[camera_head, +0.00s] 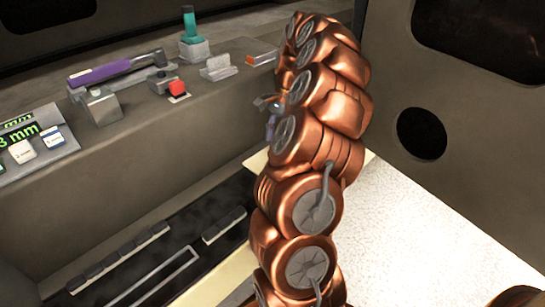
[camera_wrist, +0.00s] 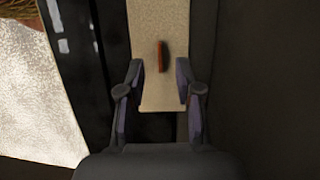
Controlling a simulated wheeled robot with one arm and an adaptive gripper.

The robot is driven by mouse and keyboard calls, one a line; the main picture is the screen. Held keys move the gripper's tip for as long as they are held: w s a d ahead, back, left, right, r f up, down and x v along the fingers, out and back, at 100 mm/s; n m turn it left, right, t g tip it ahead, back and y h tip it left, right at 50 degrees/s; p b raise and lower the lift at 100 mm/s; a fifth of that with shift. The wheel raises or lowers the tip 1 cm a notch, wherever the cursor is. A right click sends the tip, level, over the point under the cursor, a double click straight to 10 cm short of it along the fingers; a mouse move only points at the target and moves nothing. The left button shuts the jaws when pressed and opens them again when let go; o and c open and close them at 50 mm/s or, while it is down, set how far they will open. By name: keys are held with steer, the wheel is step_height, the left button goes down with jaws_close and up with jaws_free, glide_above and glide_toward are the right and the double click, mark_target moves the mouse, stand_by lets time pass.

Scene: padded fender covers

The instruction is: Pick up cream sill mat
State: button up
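A flat cream strip (camera_wrist: 172,95), which looks like the cream sill mat, runs up the wrist view with a small brown and dark raised piece (camera_wrist: 163,57) on it. My gripper (camera_wrist: 159,80) is open, with one finger near each long edge of the strip and nothing visibly held between them. I cannot tell whether the fingers touch it. In the head view my copper arm hides most of that area; only a small cream patch (camera_head: 257,160) shows beside it, and I cannot tell if it is the same mat.
A grey ledge carries a purple-handled lever (camera_head: 100,70), a green knob (camera_head: 190,30), a red button (camera_head: 177,88) and an orange-topped block (camera_head: 262,57). A dark recess with several tabs (camera_head: 120,250) lies below. A speckled white surface (camera_head: 430,240) is open at right.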

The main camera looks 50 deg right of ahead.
steer(key=b+x, duration=0.1)
steer(key=x, duration=0.2)
steer(key=shift+f, duration=0.2)
steer(key=shift+c, duration=0.3)
jaws_close()
